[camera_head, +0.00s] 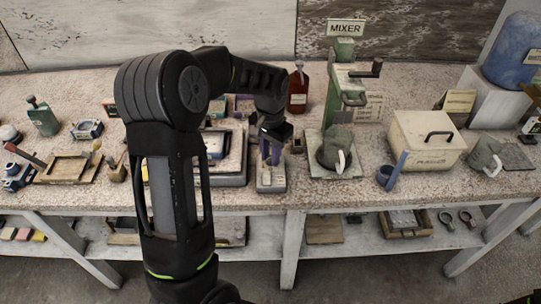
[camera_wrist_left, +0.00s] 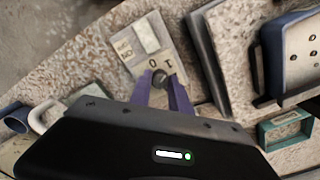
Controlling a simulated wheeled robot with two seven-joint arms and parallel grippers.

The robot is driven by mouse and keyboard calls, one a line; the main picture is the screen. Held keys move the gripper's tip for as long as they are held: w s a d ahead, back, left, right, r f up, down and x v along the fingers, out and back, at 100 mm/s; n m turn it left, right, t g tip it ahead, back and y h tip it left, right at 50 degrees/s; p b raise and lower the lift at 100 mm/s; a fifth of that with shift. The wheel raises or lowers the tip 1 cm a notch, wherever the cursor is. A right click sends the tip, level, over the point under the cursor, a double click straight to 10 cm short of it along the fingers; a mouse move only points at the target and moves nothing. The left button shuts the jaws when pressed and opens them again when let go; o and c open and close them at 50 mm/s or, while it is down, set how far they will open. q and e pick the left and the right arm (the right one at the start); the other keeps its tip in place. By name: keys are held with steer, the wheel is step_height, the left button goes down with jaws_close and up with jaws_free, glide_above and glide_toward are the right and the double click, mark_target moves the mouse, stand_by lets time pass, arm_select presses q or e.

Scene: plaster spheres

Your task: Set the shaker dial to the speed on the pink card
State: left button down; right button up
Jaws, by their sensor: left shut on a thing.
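My left gripper (camera_head: 271,158) reaches down over a small pale control box (camera_head: 270,184) near the front edge of the bench. In the left wrist view its purple fingers (camera_wrist_left: 161,86) are closed around a small dark dial knob (camera_wrist_left: 159,78). The box face (camera_wrist_left: 143,36) has printed marks, and a 0 and a 1 show beside the knob. Which mark the knob points to is too small to tell. A grey tray-like unit (camera_head: 232,180), perhaps the shaker, sits just left of the box. I cannot make out a pink card.
A red-brown bottle (camera_head: 297,92) stands behind the gripper. A green mixer (camera_head: 341,95) and a cream lidded box (camera_head: 425,140) stand to the right. A blue cup (camera_head: 390,173) is near the front edge. My left arm hides part of the bench.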

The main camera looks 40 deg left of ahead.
arm_select(q)
steer(key=m, duration=0.5)
steer(key=shift+m, duration=0.3)
steer(key=m, duration=0.5)
steer(key=shift+m+b, duration=0.3)
steer(key=c, duration=1.2)
jaws_free()
step_height(320, 180, up, 8)
steer(key=shift+f+b, duration=0.1)
steer(key=shift+b, duration=0.35)
